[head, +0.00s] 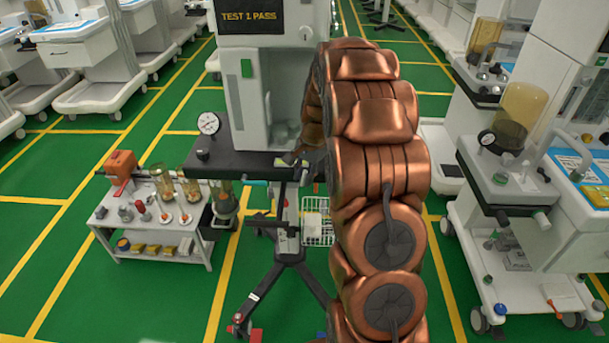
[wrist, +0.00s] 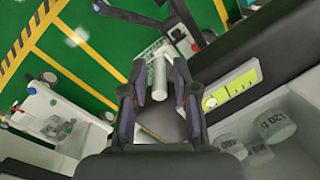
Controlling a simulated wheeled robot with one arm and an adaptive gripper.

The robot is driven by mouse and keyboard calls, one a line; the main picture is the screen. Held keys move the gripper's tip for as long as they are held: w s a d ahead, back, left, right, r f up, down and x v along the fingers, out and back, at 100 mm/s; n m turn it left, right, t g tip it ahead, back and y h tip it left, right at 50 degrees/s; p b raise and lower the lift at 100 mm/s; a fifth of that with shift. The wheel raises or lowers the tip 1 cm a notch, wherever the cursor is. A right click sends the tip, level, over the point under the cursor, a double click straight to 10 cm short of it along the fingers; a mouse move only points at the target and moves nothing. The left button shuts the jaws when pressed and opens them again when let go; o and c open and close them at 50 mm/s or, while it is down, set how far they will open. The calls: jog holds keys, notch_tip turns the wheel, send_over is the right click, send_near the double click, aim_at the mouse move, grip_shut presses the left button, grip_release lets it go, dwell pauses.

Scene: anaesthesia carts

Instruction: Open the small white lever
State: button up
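In the wrist view a small white lever (wrist: 158,80), a short rounded rod, shows between the two dark fingers of my gripper (wrist: 160,70). The fingers are spread, with a gap visible on each side of the rod, and I see no firm contact. In the head view my copper arm covers much of the cart's right side, and a dark part of my gripper (head: 291,159) shows at the black shelf's right end. I cannot make out the white lever there.
The cart's black shelf (head: 235,166) carries a pressure gauge (head: 208,124); a teal-tipped handle (head: 255,183) sits under its front edge. A low parts trolley (head: 150,235) stands at left. Another cart (head: 500,180) is close on the right. Green floor lies open at lower left.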

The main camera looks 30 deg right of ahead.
jog(key=shift+o, duration=0.3)
notch_tip(320, 180, up, 12)
jog(key=s+d, duration=0.1)
jog(key=shift+d, duration=0.35)
jog(key=shift+s+f, duration=0.1)
dwell(0.5)
jog(key=s+a+r+n+g+p, duration=0.1)
jog(key=s+a+r+n, duration=0.15)
jog(key=s+a, duration=0.45)
jog(key=s+a+r+n+g, duration=0.1)
jog(key=s+a+r+n, duration=0.1)
jog(key=s+a+n, duration=0.5)
jog(key=s+a+f+n, duration=0.1)
jog(key=s+a, duration=0.2)
jog(key=s, duration=0.3)
jog(key=s+a+f+n+h, duration=0.1)
jog(key=s+a+n, duration=0.1)
jog(key=s, duration=0.5)
jog(key=s+a+f+n+g+p, duration=0.1)
jog(key=s+a, duration=0.4)
jog(key=s, duration=0.2)
jog(key=shift+s+n+h, duration=0.15)
jog(key=shift+n+h, duration=0.15)
jog(key=shift+n, duration=0.05)
jog(key=shift+f, duration=0.1)
